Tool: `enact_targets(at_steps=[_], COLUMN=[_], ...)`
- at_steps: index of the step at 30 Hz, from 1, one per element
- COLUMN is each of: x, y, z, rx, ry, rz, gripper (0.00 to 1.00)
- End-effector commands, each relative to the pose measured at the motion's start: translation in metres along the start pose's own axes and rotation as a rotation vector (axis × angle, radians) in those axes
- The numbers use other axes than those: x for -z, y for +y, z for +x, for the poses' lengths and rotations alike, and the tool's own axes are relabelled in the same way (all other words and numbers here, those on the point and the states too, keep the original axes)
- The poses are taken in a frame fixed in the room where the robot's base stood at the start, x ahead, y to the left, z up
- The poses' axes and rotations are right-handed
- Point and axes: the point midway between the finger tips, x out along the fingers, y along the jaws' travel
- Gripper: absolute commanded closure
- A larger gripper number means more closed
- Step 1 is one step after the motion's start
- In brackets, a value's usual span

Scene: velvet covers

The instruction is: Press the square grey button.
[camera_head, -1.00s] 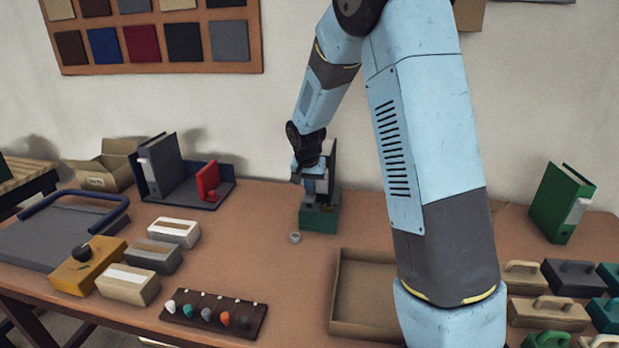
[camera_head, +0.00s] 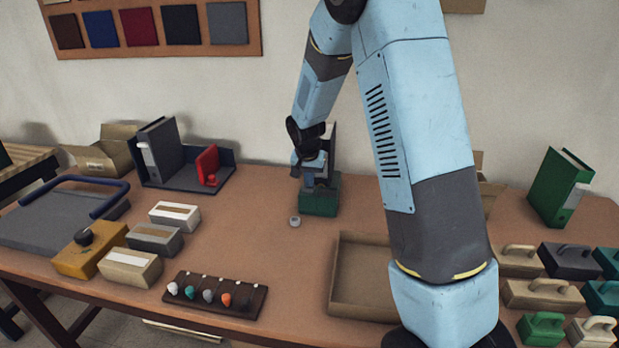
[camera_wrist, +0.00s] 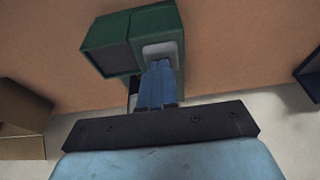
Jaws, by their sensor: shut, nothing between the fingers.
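A green box-like device (camera_head: 319,206) stands on the table near the wall, with a dark upright panel behind it. It also shows in the wrist view (camera_wrist: 118,28), with a dark square face (camera_wrist: 110,60) on its left part. A light grey square piece (camera_wrist: 151,49), which looks like the grey button, is on its right part. My gripper (camera_head: 312,182) is over the device; in the wrist view its blue fingers (camera_wrist: 160,64) are shut and empty. Their tips overlap the lower part of the grey square. I cannot tell whether they touch it; the fingers hide part of it.
A small grey round piece (camera_head: 295,221) lies left of the device. An open shallow tray (camera_head: 340,290) is in front to the right. A dark knob board (camera_head: 215,296) and several boxes (camera_head: 155,238) lie left. Handled blocks (camera_head: 570,262) and a green binder (camera_head: 556,187) stand right.

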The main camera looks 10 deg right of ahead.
Motion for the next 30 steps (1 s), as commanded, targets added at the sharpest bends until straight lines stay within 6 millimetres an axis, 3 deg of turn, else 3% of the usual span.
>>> enact_targets(at_steps=[8, 15, 24, 30], x=[-0.003, 0.011, 0.011, 0.012], y=[0.003, 0.002, 0.001, 0.001], z=[-0.003, -0.044, -0.103, -0.129], rx=[-0.008, 0.001, 0.001, 0.001], ry=[-0.011, 0.001, 0.002, 0.002], rz=[-0.001, 0.003, 0.001, 0.002], gripper=[1.00, 1.00, 1.00, 1.00])
